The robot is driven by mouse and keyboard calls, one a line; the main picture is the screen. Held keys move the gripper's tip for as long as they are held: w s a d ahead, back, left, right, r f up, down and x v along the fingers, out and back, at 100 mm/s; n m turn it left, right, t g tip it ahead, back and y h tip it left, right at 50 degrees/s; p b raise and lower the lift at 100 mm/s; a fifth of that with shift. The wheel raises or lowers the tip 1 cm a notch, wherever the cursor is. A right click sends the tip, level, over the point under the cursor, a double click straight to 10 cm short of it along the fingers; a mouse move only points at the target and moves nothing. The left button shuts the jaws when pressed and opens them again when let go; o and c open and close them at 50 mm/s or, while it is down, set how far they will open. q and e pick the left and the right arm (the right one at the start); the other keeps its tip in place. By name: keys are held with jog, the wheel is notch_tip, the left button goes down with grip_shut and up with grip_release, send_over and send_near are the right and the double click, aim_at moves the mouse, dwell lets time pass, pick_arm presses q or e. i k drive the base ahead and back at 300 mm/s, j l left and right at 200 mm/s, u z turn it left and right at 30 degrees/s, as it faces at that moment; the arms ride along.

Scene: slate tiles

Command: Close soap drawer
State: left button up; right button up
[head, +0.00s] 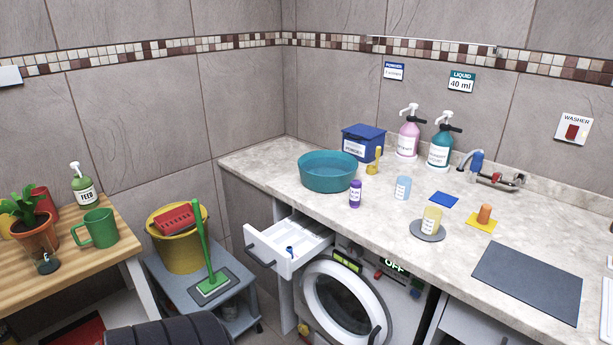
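The white soap drawer (268,238) sticks out, open, at the upper left of the washing machine (385,315), under the counter. It has a dark bar handle (259,255) on its front. A small blue piece (290,251) shows inside the drawer. The washer's round door (342,305) looks shut, and its display reads "OFF". Neither of my grippers shows in the head view. A dark ribbed part at the bottom edge may be my own arm.
The counter (290,190) holds a teal basin (328,171), a blue powder box (363,142), pump bottles (440,147) and small bottles. A grey stool (235,290) with a yellow bucket (178,248) and green brush (207,265) stands left of the drawer. A wooden table (75,255) is further left.

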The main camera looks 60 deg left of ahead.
aim_at(308, 236)
jog(key=k+j+u, duration=0.2)
jog(key=u, duration=1.75)
